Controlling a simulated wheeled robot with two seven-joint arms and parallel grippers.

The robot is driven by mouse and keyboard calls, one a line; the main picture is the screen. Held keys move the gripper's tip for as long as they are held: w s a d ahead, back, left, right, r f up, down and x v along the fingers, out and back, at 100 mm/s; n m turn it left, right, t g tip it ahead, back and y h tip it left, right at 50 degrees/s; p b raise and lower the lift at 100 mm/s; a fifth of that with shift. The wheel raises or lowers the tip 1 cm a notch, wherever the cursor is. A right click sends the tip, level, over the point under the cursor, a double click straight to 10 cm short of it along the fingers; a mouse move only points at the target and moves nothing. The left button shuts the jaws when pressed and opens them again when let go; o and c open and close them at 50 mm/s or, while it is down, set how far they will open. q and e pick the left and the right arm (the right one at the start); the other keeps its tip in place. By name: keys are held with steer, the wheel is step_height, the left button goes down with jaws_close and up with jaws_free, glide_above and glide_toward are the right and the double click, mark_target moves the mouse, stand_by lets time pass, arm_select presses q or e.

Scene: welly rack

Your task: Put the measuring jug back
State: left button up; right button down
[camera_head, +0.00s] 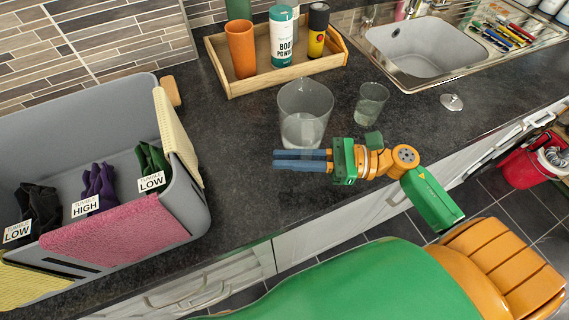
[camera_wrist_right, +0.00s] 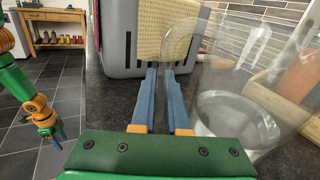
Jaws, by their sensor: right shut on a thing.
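The clear measuring jug (camera_head: 306,103) is upright over the dark worktop, with a pale layer at its bottom. I cannot tell whether its base touches the worktop. My right gripper (camera_head: 275,160) is at the jug's near side, its blue fingers level and pointing left. In the right wrist view the jug (camera_wrist_right: 235,95) stands right of the fingers (camera_wrist_right: 160,75), and a clear rounded part, seemingly its handle, shows at them. The right gripper is shut on the jug. My left gripper (camera_wrist_right: 57,138) hangs low at the left of the right wrist view, away from the jug.
A smaller glass (camera_head: 370,104) stands right of the jug. Behind is a wooden tray (camera_head: 235,86) with an orange cup (camera_head: 241,48) and bottles. A grey bin (camera_head: 190,195) with cloths and gloves stands left. A sink (camera_head: 410,50) and metal plug (camera_head: 452,102) lie right.

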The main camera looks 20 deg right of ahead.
steer(key=f, duration=0.3)
steer(key=shift+w+a+f+p, duration=0.3)
steer(key=shift+w+f+p, duration=0.05)
steer(key=shift+p, duration=0.05)
steer(key=shift+s+f, duration=0.1)
steer(key=shift+f, duration=0.2)
steer(key=c, duration=1.4)
jaws_free()
steer(key=shift+f+b, duration=0.1)
steer(key=shift+b, duration=0.2)
steer(key=o, duration=0.5)
